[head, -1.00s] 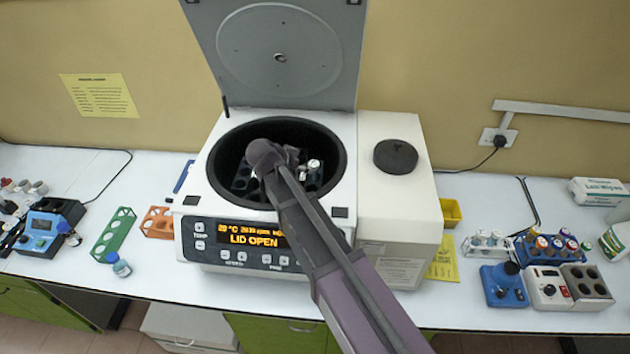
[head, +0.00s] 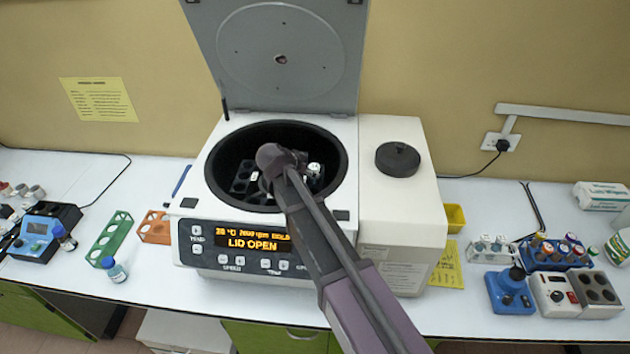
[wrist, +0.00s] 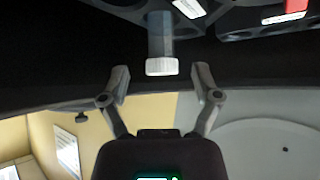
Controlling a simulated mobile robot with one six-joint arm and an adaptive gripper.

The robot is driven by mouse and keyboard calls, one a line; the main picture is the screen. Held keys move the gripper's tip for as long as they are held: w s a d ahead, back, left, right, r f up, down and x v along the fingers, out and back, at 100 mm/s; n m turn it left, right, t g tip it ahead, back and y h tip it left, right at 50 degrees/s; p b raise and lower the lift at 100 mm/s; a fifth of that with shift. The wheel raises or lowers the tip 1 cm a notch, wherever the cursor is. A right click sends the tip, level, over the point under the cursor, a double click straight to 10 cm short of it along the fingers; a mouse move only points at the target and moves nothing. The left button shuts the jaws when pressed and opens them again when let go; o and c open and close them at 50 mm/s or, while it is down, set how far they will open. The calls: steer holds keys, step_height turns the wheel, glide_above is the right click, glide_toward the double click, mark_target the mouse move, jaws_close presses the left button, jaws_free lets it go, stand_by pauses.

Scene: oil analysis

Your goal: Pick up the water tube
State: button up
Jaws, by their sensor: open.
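In the wrist view, a tube with a white cap (wrist: 161,66) and a grey-blue body sits in the dark rotor, cap toward me. My gripper (wrist: 161,78) is open, with one finger on each side of the cap and a gap to both. I cannot read a label that tells whether this is the water tube. In the head view, my gripper is inside the open centrifuge (head: 213,222) bowl, its fingertips hidden behind my wrist. A white-capped tube (head: 314,168) shows in the rotor to the right of my wrist.
Another tube with a red and white part (wrist: 285,14) is in the rotor at upper right of the wrist view. The centrifuge lid (head: 280,60) stands open behind the bowl. The dark bowl wall (head: 225,150) surrounds my wrist. Green (head: 110,238) and orange (head: 153,227) racks stand left.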

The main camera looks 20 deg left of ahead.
mark_target(314, 180)
steer(key=shift+b+x, duration=1.6)
steer(key=shift+x, duration=0.9)
steer(key=shift+a, duration=0.1)
steer(key=c, duration=1.1)
